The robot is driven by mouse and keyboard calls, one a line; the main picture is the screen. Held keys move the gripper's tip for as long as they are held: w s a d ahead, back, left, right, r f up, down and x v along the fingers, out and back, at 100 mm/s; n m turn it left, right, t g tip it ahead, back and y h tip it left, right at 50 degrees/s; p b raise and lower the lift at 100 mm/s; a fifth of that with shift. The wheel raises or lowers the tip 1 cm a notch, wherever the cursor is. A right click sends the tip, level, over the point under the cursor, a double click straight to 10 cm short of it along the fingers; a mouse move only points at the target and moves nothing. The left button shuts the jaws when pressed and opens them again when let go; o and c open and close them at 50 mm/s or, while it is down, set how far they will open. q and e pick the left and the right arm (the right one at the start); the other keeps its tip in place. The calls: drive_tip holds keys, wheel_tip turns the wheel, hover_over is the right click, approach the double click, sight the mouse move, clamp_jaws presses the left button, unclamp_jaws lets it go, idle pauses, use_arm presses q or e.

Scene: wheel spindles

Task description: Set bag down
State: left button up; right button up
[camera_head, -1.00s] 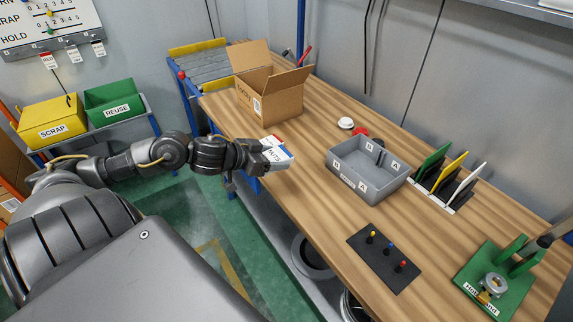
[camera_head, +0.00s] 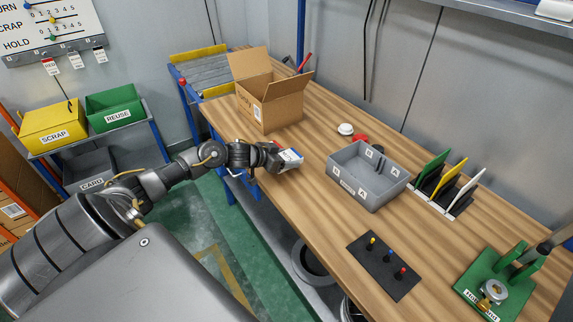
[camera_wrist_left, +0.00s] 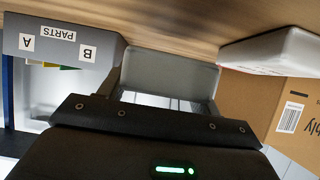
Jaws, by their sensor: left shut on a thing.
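The gripper hides part of the bag, and I cannot tell whether the bag touches the tabletop. In the left wrist view the dark gripper body fills the bottom, and a pale grey panel (camera_wrist_left: 170,75) shows just beyond it. I cannot tell whether that panel is the bag. My right gripper is not in view.
An open cardboard box (camera_head: 270,100) stands behind the bag. A grey parts bin (camera_head: 350,190) stands to the right, with a white-capped item (camera_head: 345,129) behind it. A black mat (camera_head: 384,266) with coloured pegs lies nearer. Bare tabletop (camera_head: 315,135) lies between box and bin.

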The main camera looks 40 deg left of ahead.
use_arm(q)
drive_tip(key=shift+w+a+f+p, duration=0.15)
drive_tip(key=shift+f+p, duration=0.15)
drive_tip(key=shift+f, duration=0.3)
drive_tip(key=shift+w+f+p, duration=0.2)
drive_tip(key=shift+f+p, duration=0.1)
drive_tip(key=shift+f, duration=0.3)
drive_tip(key=shift+w+a+f+p, duration=0.15)
drive_tip(key=shift+f+p, duration=0.15)
drive_tip(key=shift+f, duration=0.3)
drive_tip(key=shift+d+f, duration=0.1)
drive_tip(key=shift+f, duration=0.1)
drive_tip(key=shift+f, duration=0.15)
drive_tip(key=o, duration=1)
drive_tip(key=shift+o, duration=0.2)
drive_tip(key=shift+f+b, duration=0.15)
drive_tip(key=shift+b, duration=0.5)
drive_tip(key=b+v, duration=0.1)
drive_tip(key=v, duration=1)
